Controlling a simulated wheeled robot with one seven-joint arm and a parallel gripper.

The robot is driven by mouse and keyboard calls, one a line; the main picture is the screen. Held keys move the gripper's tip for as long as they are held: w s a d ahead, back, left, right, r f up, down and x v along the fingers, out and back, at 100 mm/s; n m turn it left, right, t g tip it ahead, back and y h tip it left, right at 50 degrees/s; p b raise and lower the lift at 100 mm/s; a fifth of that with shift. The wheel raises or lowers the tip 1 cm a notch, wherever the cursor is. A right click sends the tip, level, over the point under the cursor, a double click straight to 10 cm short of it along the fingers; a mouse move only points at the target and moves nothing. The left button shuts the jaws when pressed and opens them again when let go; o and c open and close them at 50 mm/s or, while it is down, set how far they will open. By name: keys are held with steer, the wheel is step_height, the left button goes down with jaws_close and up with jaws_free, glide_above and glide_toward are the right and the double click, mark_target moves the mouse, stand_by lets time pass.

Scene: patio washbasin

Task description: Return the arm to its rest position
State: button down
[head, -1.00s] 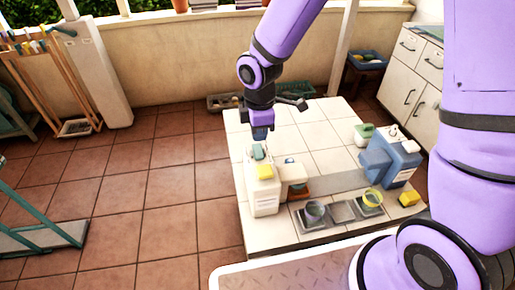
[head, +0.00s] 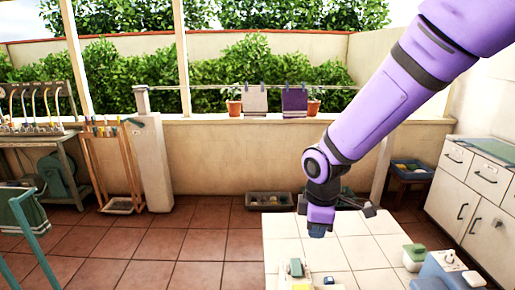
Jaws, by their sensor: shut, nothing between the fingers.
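My purple arm reaches in from the upper right of the head view and bends down at the wrist. My gripper (head: 318,231) points downward over the white tiled table (head: 350,252). Its small fingers look shut, with nothing visible between them. Below and left of it, a green-topped item (head: 296,267) shows at the table's near part, cut by the bottom edge. A small dark blue item (head: 328,280) is beside it. The gripper appears apart from both.
A green container (head: 414,255) and a blue box (head: 445,270) stand at the table's right. A white drawer cabinet (head: 475,193) is at the right. A low tray (head: 270,201) lies by the back wall. Red tiled floor (head: 205,246) is open at left.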

steer(key=s+d+r+m+t, duration=0.1)
steer(key=s+d+r+m, duration=0.35)
steer(key=r, duration=0.25)
steer(key=s+d+r+m+t, duration=0.1)
steer(key=s+d+r+m, duration=0.25)
steer(key=d+r, duration=0.3)
steer(key=s+d+r+m+t, duration=0.2)
steer(key=s+d+r+m, duration=0.3)
steer(key=s, duration=0.5)
steer(key=r+m, duration=0.1)
steer(key=m, duration=0.1)
steer(key=shift+s+r+m+t, duration=0.3)
steer(key=shift+r, duration=0.1)
